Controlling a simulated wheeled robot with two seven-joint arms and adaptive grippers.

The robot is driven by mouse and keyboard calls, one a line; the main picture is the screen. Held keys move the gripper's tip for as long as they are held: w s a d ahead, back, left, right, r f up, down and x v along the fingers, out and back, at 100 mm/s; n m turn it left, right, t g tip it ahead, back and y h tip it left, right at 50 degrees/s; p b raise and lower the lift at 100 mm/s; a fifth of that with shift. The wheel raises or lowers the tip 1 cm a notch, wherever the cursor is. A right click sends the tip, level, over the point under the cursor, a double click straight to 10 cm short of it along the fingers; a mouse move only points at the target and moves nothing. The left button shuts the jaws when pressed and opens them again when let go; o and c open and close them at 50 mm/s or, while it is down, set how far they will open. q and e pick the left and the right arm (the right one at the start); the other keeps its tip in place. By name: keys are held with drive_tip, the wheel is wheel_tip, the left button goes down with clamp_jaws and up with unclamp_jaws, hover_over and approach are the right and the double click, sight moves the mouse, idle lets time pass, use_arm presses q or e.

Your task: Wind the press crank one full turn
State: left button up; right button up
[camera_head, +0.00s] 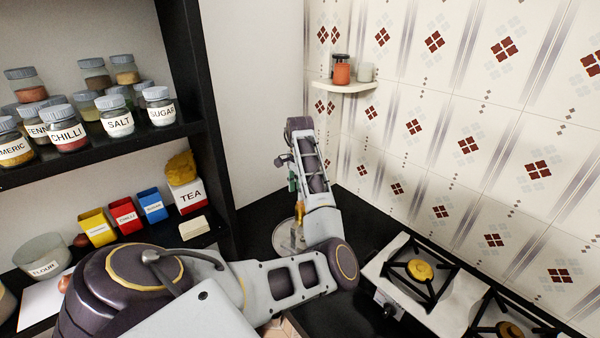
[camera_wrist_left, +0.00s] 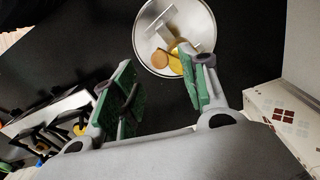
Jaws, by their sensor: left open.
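In the left wrist view a round steel tray (camera_wrist_left: 147,61) lies on the black worktop. A grey metal bar (camera_wrist_left: 155,24), an orange-brown disc (camera_wrist_left: 160,58) and a yellow piece (camera_wrist_left: 176,66) show over it. I cannot tell surely which part is the press crank. My left gripper (camera_wrist_left: 160,82) is open, its green-padded fingers apart with nothing between them; the right-hand finger overlaps the tray's edge in the picture. In the head view the left gripper (camera_head: 292,183) is mostly hidden behind my forearm, above the tray (camera_head: 284,236). My right gripper is not in view.
A gas stove (camera_head: 415,285) stands to the right on the black worktop. A shelf unit (camera_head: 185,131) with several jars and tins stands left. A small corner shelf (camera_head: 345,86) holds an orange jar (camera_head: 341,72).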

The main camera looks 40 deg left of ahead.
use_arm(q)
wheel_tip(320, 180, up, 7)
idle(0.7)
idle(0.4)
